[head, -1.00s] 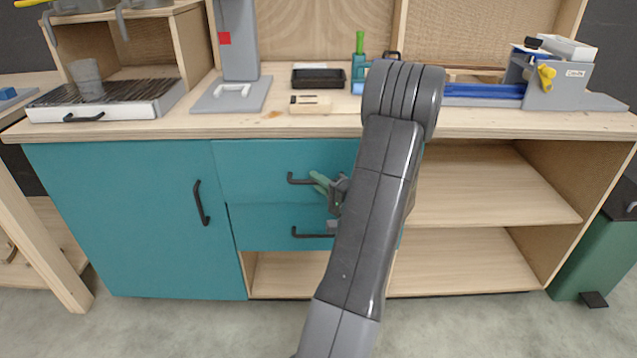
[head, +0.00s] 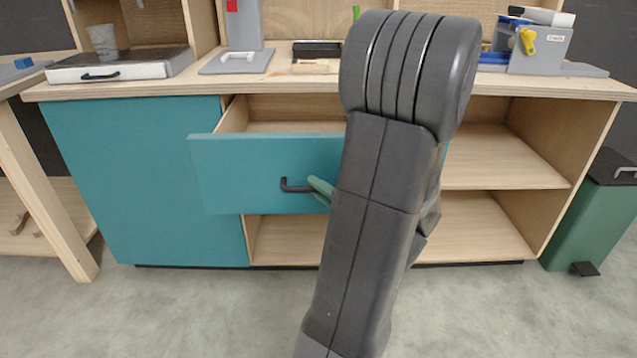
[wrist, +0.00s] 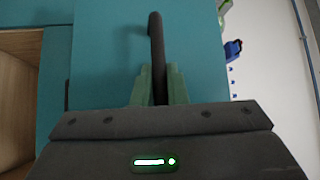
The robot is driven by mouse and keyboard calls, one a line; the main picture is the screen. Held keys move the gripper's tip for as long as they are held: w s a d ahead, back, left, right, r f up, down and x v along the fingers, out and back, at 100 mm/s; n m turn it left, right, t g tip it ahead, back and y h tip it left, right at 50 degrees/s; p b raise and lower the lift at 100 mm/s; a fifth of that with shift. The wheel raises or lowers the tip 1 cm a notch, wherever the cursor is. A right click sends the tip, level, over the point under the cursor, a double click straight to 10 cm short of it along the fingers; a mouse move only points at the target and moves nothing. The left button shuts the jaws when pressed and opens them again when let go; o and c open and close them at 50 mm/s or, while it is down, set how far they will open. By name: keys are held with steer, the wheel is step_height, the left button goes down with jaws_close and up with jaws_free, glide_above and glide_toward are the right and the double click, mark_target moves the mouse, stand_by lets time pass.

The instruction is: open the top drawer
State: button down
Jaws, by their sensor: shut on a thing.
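The top drawer (head: 240,172) has a teal front and stands pulled well out from the workbench, its wooden inside showing behind the front. Its dark handle (head: 296,187) is a bar on the front. My gripper (head: 321,188) is at the handle's right part, with green fingers; my arm hides most of it. In the wrist view the green fingers (wrist: 159,85) stand on both sides of the handle (wrist: 156,45) and are shut on it.
A teal cupboard door (head: 140,180) is at the left, closed. Open shelves (head: 490,215) are at the right. A green bin (head: 590,220) stands at the far right. Tools lie on the worktop (head: 215,86). The floor (head: 180,310) in front is clear.

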steer(key=shift+s+b, duration=0.5)
steer(key=shift+s, duration=2.4)
steer(key=c, duration=1.5)
jaws_free()
steer(key=shift+o, duration=0.2)
steer(key=shift+d, duration=0.1)
steer(key=p+v, duration=0.1)
steer(key=v, duration=1.2)
steer(key=shift+s+d, duration=0.25)
steer(key=shift+a+f, duration=0.1)
steer(key=b+x, duration=0.1)
steer(key=x, duration=1.2)
steer(key=shift+w+a, duration=0.2)
steer(key=shift+w, duration=0.1)
